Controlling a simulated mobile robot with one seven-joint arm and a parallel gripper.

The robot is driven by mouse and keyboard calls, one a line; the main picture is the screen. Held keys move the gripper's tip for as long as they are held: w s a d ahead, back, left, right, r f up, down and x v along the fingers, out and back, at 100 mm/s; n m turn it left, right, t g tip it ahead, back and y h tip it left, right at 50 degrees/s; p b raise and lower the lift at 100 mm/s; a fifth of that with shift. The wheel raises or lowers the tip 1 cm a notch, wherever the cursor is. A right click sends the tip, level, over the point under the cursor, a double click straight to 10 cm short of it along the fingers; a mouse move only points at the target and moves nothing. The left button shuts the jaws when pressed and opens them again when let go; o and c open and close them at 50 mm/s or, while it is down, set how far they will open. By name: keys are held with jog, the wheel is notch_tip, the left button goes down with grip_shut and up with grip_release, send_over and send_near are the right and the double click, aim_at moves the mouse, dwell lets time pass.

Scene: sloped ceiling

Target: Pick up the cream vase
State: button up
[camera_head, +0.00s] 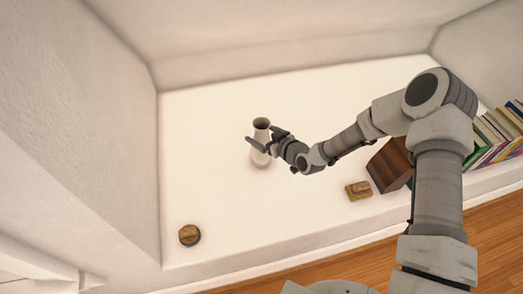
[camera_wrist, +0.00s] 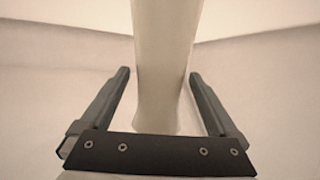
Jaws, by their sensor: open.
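The cream vase (camera_head: 261,158) stands upright on the white ledge (camera_head: 215,215), with its dark round mouth facing up. My gripper (camera_head: 263,141) is at the vase, with its fingers around the upper part of the body in the head view. In the wrist view, the vase (camera_wrist: 162,75) rises between the two open fingers of my gripper (camera_wrist: 160,78). Gaps show on both sides near the lower part of the vase. Part of the vase is hidden behind the fingers in the head view.
A round brown-gold object (camera_head: 189,235) lies at the ledge's front left. A small gold box-like object (camera_head: 359,190) lies near the front edge, beside a brown wooden block (camera_head: 390,165). Several books (camera_head: 496,132) stand at the right.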

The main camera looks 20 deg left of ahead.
jog(key=shift+w+a, duration=0.1)
jog(key=shift+a, duration=0.1)
grip_shut()
dwell(0.4)
